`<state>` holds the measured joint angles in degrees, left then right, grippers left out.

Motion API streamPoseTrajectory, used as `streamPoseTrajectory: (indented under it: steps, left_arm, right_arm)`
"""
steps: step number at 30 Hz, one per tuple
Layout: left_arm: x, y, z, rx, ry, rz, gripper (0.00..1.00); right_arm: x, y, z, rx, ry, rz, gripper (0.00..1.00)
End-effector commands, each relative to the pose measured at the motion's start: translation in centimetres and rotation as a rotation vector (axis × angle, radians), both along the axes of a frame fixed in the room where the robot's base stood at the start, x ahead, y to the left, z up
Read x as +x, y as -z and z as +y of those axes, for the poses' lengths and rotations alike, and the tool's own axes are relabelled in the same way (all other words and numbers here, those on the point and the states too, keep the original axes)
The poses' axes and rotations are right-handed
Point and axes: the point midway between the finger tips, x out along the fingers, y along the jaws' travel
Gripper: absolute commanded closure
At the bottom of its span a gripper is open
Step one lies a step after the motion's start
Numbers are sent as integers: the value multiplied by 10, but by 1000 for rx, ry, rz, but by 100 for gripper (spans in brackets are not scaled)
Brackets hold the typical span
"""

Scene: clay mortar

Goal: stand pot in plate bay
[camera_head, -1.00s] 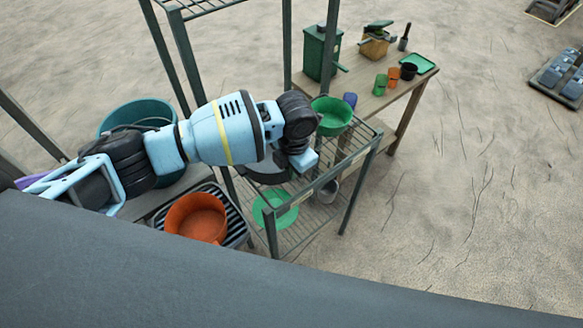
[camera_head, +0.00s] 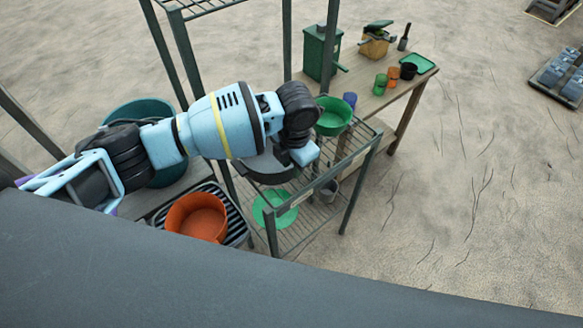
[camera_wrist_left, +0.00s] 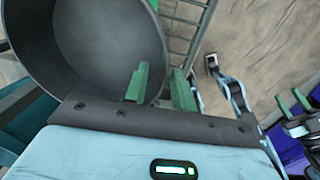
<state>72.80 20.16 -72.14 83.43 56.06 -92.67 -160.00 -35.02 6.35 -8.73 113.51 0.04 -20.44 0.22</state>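My left gripper (camera_wrist_left: 160,88) has its two green fingers on either side of the rim of a large dark grey pot (camera_wrist_left: 95,45), one inside and one outside. It appears shut on the wall. The pot is tilted, its hollow facing the wrist camera. In the head view the dark pot (camera_head: 264,168) shows partly below my left wrist, above the wire shelf unit (camera_head: 350,160); the fingertips are hidden there. A black ribbed rack (camera_head: 238,222) stands left of the shelf with an orange pot (camera_head: 197,217) on it. I cannot tell which part is the plate bay.
A green bowl (camera_head: 333,114) sits close to my wrist. A green plate (camera_head: 273,211) and a small grey cup (camera_head: 328,191) show lower in the shelf unit. A teal tub (camera_head: 150,115) is at left. A wooden table (camera_head: 395,95) holds cups and a green box (camera_head: 320,52).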

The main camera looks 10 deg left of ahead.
Motion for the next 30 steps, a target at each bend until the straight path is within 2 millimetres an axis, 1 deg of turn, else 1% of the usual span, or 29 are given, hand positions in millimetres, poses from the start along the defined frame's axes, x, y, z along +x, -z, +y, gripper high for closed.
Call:
streamPoseTrajectory:
  steps: [1, 9, 15, 21, 30]
  left_arm:
    - [0, -13, -1, -1, 1, -5, 74]
    - [-2, -66, -3, 0, 1, -4, 74]
    - [-4, -91, -5, -1, 1, -1, 74]
    - [-5, -98, -5, 0, 1, 2, 74]
    - [-5, -98, -5, 0, 1, 2, 74]
  right_arm:
    - [2, -2, 1, 1, 2, -5, 64]
    - [4, -5, 1, 1, 3, -12, 64]
    - [5, -6, -1, -2, -1, -14, 64]
    - [4, -6, -3, -7, -8, -13, 64]
    - [3, -5, -3, -9, -10, -11, 64]
